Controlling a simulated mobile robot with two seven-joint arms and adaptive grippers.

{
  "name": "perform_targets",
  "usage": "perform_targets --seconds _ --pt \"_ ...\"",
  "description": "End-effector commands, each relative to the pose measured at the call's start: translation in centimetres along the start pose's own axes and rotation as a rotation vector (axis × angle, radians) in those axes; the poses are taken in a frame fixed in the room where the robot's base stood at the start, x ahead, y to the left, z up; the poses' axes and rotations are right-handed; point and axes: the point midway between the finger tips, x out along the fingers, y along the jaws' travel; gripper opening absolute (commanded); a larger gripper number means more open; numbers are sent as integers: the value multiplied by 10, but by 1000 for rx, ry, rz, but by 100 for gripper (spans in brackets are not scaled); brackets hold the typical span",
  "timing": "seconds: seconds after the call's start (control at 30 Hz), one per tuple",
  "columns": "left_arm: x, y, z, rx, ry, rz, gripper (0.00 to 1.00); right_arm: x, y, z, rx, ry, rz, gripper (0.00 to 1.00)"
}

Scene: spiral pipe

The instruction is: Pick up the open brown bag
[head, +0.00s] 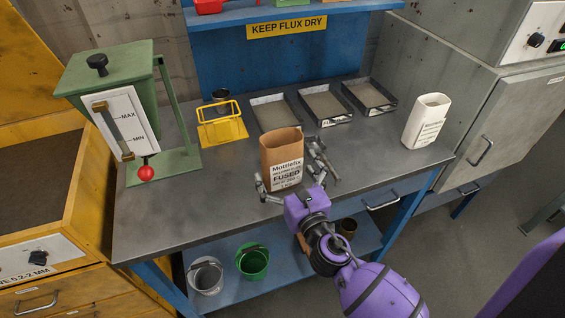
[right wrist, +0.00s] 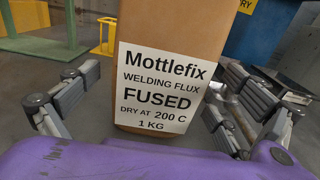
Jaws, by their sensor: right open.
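The open brown bag (head: 281,152) stands upright on the grey workbench near its front edge, with a white "Mottlefix FUSED" label facing me. In the right wrist view the bag (right wrist: 180,35) fills the middle, its label close ahead. My right gripper (head: 293,172) is open, with its fingers on either side of the bag. In the right wrist view the gripper (right wrist: 165,105) shows gaps between the fingers and the bag's sides. My left gripper is in neither view.
A green hopper (head: 110,75) with a red-knobbed lever stands at left. Behind the bag are a yellow stand (head: 222,128) and several shallow trays (head: 326,118). A white bag (head: 426,122) stands at right. Grey and green buckets (head: 252,262) sit on the lower shelf.

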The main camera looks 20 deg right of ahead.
Motion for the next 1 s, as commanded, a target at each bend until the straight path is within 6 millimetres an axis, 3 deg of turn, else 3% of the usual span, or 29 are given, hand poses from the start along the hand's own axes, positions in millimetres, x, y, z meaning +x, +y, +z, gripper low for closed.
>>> perform_targets --seconds 0.13,0.4,0.9,1.0 --pt "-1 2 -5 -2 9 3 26 18 0 0 0 0 0 100" --pt "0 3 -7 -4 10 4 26 20 0 -2 2 3 0 100" --pt "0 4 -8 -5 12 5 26 20 0 -2 2 3 0 36" --pt "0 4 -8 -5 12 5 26 20 0 0 2 0 0 34"
